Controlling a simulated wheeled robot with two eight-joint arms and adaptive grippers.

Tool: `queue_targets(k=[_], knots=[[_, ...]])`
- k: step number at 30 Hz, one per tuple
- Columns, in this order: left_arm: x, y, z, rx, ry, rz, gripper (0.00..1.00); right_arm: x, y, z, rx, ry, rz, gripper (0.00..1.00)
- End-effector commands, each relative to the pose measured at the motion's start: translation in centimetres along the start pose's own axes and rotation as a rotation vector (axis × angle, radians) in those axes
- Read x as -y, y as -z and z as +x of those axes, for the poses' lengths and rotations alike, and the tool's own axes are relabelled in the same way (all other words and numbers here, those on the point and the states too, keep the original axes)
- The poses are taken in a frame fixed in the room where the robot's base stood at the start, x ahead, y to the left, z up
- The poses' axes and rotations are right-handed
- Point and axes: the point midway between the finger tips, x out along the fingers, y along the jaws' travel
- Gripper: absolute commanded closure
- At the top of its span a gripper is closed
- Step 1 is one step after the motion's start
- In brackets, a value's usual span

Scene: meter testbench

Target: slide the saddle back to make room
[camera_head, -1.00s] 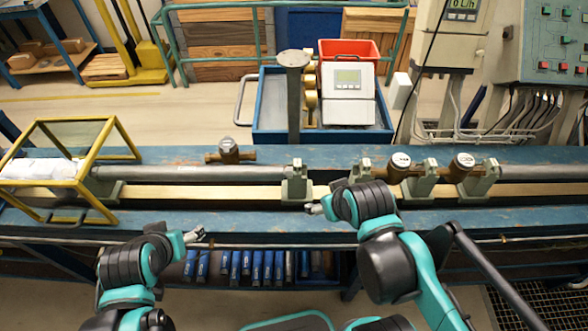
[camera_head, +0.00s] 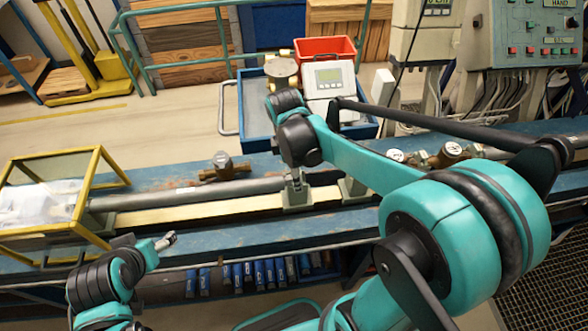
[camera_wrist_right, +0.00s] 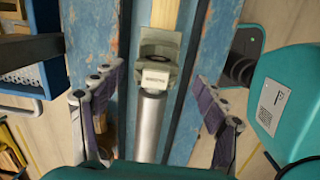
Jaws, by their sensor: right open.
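The saddle, a grey-green clamp block at the end of the grey pipe, shows in the head view (camera_head: 296,192) partly below my right arm. In the right wrist view the saddle (camera_wrist_right: 158,58) has a white label and sits on the rail, the pipe running from it toward the camera. My right gripper (camera_wrist_right: 158,82) is open, its two fingers apart on either side of the pipe and saddle; no contact shows. In the head view my right arm hides most of that gripper. My left gripper (camera_head: 168,240) is over the bench's front edge at left, too small to judge.
A second saddle (camera_head: 352,188) stands farther right, partly behind my right arm. A brass meter (camera_head: 222,168) lies behind the pipe. A yellow-framed case (camera_head: 95,200) stands at left. A blue tray (camera_head: 254,115) with a red bin (camera_head: 325,50) stands behind the bench.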

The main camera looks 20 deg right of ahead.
Motion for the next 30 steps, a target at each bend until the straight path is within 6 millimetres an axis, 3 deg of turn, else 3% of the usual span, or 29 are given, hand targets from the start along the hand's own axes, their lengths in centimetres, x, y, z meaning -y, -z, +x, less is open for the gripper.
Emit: queue_targets(k=[17, 30], knots=[[0.0, 0.0, 0.0, 0.000, 0.000, 0.000, 0.28, -0.5, 0.0, 0.8, 0.016, 0.032, -0.072, 0.27], [0.0, -1.2, 1.8, 0.000, 0.000, 0.000, 0.28, -0.3, 0.0, 6.7, 0.016, 0.031, -0.070, 0.27]])
